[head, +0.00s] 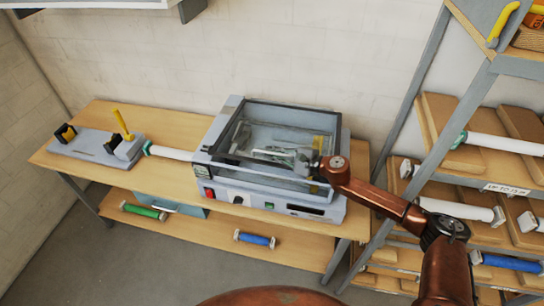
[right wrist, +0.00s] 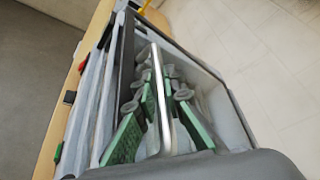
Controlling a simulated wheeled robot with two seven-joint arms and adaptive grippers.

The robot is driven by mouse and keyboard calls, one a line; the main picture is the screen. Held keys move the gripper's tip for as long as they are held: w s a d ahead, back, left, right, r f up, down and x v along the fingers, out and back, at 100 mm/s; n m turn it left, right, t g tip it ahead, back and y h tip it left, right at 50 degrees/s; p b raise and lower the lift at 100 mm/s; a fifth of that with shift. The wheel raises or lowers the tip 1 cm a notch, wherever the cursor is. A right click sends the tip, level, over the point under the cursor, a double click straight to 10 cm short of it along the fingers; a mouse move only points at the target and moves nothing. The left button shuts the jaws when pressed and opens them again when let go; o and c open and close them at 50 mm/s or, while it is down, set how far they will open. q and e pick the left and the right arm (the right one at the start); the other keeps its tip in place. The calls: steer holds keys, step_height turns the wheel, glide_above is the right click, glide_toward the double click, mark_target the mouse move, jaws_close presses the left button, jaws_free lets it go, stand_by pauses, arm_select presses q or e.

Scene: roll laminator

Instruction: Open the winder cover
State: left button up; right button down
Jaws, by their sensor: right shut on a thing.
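The roll laminator (head: 222,190) stands on the bench, grey, with a framed see-through cover (head: 290,115) on top. The cover looks down on the machine. My right gripper (head: 285,156) reaches in from the right over the cover, its fingers pointing left. In the right wrist view, its green-padded fingers (right wrist: 160,112) lie on both sides of a silver bar handle (right wrist: 157,62) and are shut on it. The finger contact itself is partly hidden by the bar. My left gripper is not in view.
A grey stand with a yellow lever (head: 122,124) and a white roll (head: 170,152) lie left of the laminator. Green (head: 144,211) and blue (head: 255,239) rolls lie on the lower shelf. A rack (head: 480,160) with rolls stands close on the right.

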steer(key=w+d+r+m+g+p, duration=0.1)
steer(key=w+r, duration=0.3)
steer(key=r, duration=0.5)
steer(key=w+d+r+m+g+p, duration=0.2)
steer(key=w+r, duration=0.3)
steer(key=r, duration=0.5)
steer(key=shift+r+m+p, duration=0.25)
steer(key=shift+m+p, duration=0.2)
steer(key=shift+m, duration=0.15)
steer(key=c, duration=2.3)
jaws_free()
steer(key=shift+s, duration=0.1)
step_height(320, 180, up, 10)
steer(key=shift+a, duration=0.1)
steer(key=shift+c, duration=0.4)
